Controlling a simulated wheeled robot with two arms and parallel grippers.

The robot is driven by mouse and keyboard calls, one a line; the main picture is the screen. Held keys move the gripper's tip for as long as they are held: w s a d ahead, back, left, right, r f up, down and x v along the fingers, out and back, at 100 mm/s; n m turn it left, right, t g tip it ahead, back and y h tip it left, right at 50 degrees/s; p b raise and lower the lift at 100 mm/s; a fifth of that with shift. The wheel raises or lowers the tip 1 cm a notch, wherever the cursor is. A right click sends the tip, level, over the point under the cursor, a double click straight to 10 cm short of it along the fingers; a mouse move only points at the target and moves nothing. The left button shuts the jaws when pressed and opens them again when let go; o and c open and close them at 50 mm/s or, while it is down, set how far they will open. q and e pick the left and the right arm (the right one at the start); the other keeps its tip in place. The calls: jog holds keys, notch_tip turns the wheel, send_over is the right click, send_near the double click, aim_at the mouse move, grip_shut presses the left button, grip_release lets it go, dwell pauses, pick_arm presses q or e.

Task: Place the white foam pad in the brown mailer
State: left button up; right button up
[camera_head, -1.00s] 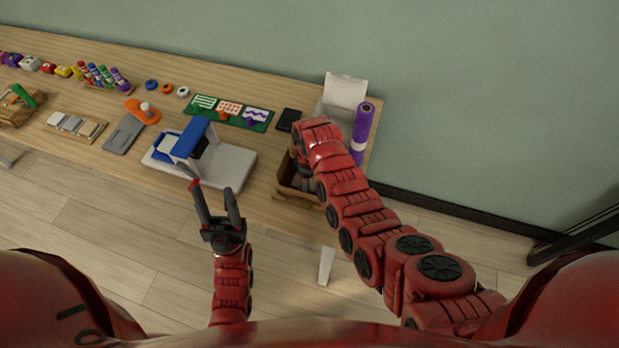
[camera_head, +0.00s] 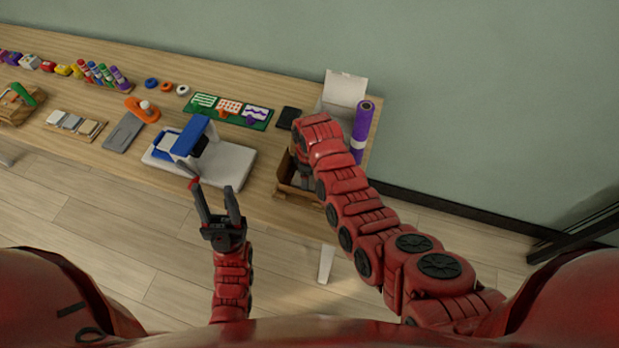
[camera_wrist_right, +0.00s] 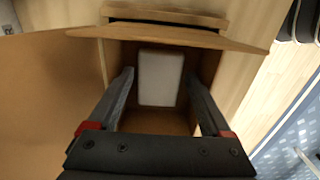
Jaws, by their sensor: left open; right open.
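The brown mailer (camera_head: 296,192) is an open cardboard box at the right end of the table, partly hidden by my right arm. In the right wrist view its flap (camera_wrist_right: 185,36) shows at the top. The white foam pad (camera_wrist_right: 160,78) lies inside the mailer, toward its far wall. My right gripper (camera_wrist_right: 162,92) points down into the mailer, open, with a finger on either side of the pad's near part and gaps beside it. My left gripper (camera_head: 220,190) is open and empty, in front of the table near the white and blue press.
The white and blue press (camera_head: 225,165) stands left of the mailer. A purple roll (camera_head: 361,130) and a white box (camera_head: 345,90) stand behind it. A black pad (camera_head: 288,118) lies nearby. Several small items line the table's left half.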

notch_tip(320, 180, up, 5)
jog(key=shift+r+b, duration=0.1)
jog(key=shift+b, duration=0.75)
notch_tip(320, 180, up, 6)
jog(key=p, duration=0.3)
jog(key=shift+s, duration=0.1)
